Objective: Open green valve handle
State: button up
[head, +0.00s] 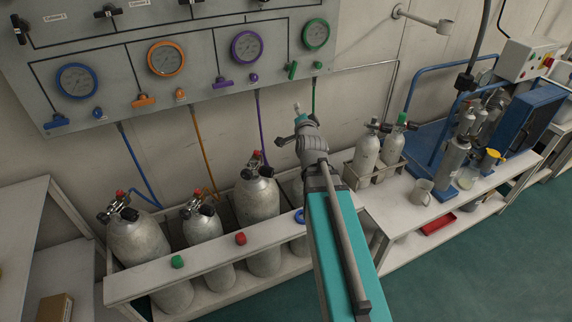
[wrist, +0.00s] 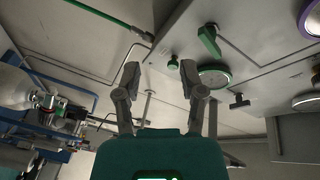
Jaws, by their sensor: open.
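The green valve handle (head: 292,70) is a small lever on the grey panel, below and left of the green-rimmed gauge (head: 316,34). It stands nearly upright in the head view. It also shows in the wrist view (wrist: 209,40), to the right of my fingers and apart from them. A small green knob (head: 318,65) sits to its right in the head view; in the wrist view the knob (wrist: 173,62) appears near the gap between my fingertips. My gripper (head: 290,124) is open and empty, below the handle in the head view.
Blue, orange and purple valve handles and gauges sit left on the panel (head: 200,100). Grey cylinders (head: 257,200) stand in a white rack below. A bench (head: 405,215) at right carries a mug (head: 421,191) and small cylinders. A wall-mounted arm (head: 425,20) juts out upper right.

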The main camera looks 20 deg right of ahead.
jog(key=s+a+f+n+g+y+b, duration=0.2)
jog(key=a+f+n+g+y, duration=0.1)
jog(key=f+y, duration=0.2)
jog(key=s+a+f+n+g+y+b, duration=0.2)
jog(key=f+y, duration=0.4)
jog(key=f, duration=0.4)
jog(key=shift+s+a+n+g, duration=0.55)
jog(key=shift+a+g, duration=0.6)
jog(key=shift+g, duration=0.15)
jog(key=shift+r, duration=0.1)
